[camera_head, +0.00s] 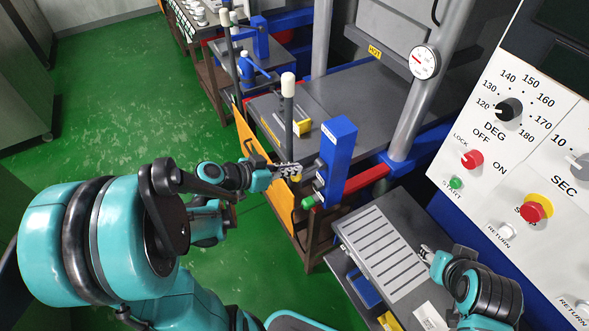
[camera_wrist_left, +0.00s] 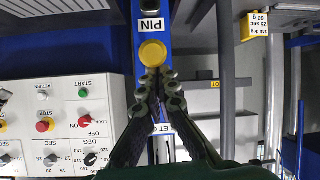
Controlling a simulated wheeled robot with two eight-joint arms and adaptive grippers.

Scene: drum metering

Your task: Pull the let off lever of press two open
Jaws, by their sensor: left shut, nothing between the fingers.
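My left gripper (camera_head: 291,170) is shut and empty at the front of a blue control post (camera_head: 338,150). In the left wrist view, its closed fingertips (camera_wrist_left: 158,80) overlap the lower edge of a yellow round knob (camera_wrist_left: 153,50) under an upside-down PIN label (camera_wrist_left: 152,25). I cannot tell whether they touch it. A partly covered label beginning LET O (camera_wrist_left: 166,128) shows behind the fingers. The let off lever itself is not clearly made out; the fingers hide that part of the post. A green-tipped knob (camera_head: 308,202) sticks out low on the post. My right gripper (camera_head: 427,254) is by the grey slotted table.
A white-topped rod (camera_head: 288,85) stands behind my left gripper. An orange panel (camera_head: 262,170) edges the press bench. The grey slotted table (camera_head: 345,228) and the control panel (camera_head: 480,120) are at right. Green floor (camera_head: 130,100) is free at left.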

